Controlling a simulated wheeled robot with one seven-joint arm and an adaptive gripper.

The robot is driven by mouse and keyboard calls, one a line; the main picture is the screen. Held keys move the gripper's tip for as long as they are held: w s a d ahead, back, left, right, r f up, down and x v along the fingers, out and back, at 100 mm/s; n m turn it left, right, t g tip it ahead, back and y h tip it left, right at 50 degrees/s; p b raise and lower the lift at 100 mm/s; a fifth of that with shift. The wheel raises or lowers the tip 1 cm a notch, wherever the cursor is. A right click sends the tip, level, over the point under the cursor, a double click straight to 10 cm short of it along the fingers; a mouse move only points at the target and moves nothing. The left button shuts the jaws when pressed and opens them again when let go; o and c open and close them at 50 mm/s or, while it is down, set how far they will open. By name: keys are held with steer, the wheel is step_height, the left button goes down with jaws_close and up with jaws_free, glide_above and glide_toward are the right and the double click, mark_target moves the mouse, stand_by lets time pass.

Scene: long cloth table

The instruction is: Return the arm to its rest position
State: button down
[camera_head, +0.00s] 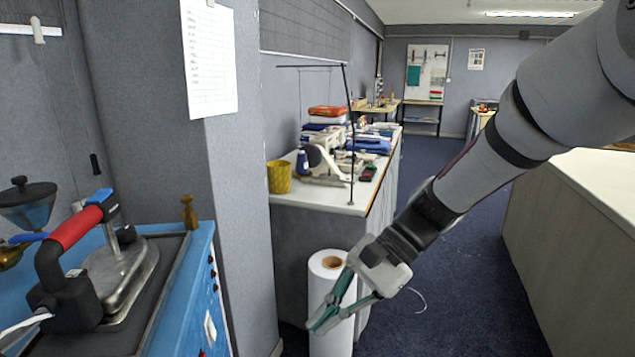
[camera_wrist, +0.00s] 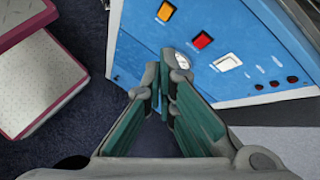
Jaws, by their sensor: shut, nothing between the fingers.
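My arm comes in from the upper right in the head view and reaches down to the left. My gripper (camera_head: 318,325) hangs in front of a white roll (camera_head: 325,285) standing on the floor. In the wrist view my gripper (camera_wrist: 165,75) has its green-padded fingers drawn together at the tips, with nothing between them. Whether the gripper touches the roll cannot be told from the head view.
A blue ironing station (camera_head: 190,290) with a red-handled iron (camera_head: 75,235) stands at left; its blue panel (camera_wrist: 215,50) shows beyond my fingertips. A cluttered table (camera_head: 340,200) stands behind the roll. A long cabinet (camera_head: 575,220) is at right.

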steer(key=s+d+r+n+t+h+p, duration=0.2)
steer(key=s+d+r+n+t+h, duration=0.2)
steer(key=s+d, duration=0.5)
steer(key=s+d+r+n+t+h+p, duration=0.3)
steer(key=s+d+r+n+h, duration=0.1)
steer(key=s+d+r, duration=0.3)
steer(key=shift+s+d+r+t+h, duration=0.4)
steer(key=shift+s+d+h, duration=0.1)
steer(key=shift+s+d, duration=0.55)
steer(key=shift+s+a, duration=0.1)
